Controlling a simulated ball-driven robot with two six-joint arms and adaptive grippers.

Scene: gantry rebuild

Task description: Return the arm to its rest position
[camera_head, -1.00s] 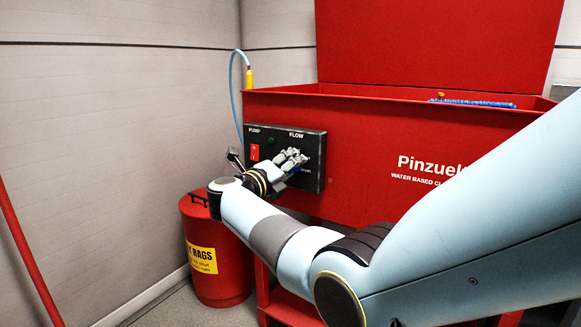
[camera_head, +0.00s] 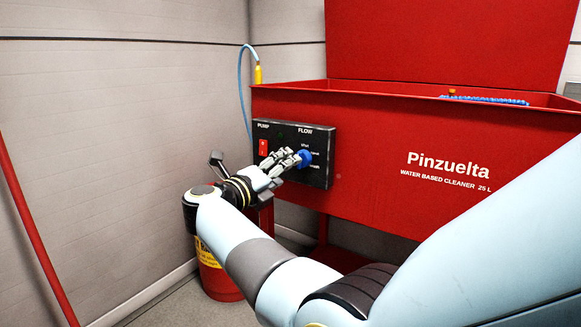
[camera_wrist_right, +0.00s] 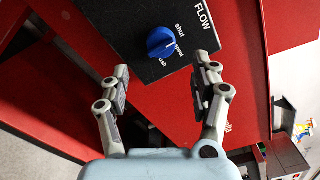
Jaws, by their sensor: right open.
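My right arm reaches in from the right of the head view. My right gripper (camera_head: 286,160) is in front of the black control panel (camera_head: 321,178) on the red parts washer (camera_head: 440,135). In the right wrist view the gripper's fingers (camera_wrist_right: 163,90) are spread apart with nothing between them. The blue flow knob (camera_wrist_right: 160,42) lies beyond the fingertips, apart from them. In the head view the blue knob (camera_head: 305,158) shows just right of the fingertips. The red pump switch (camera_head: 263,148) is left of the gripper. My left gripper is out of view.
A red rag bin (camera_head: 217,280) with a yellow label stands below my right wrist, partly hidden by the arm. A red hose or pole (camera_head: 35,235) runs down the left. A blue hose (camera_head: 240,85) rises behind the washer. Pale walls stand at the left.

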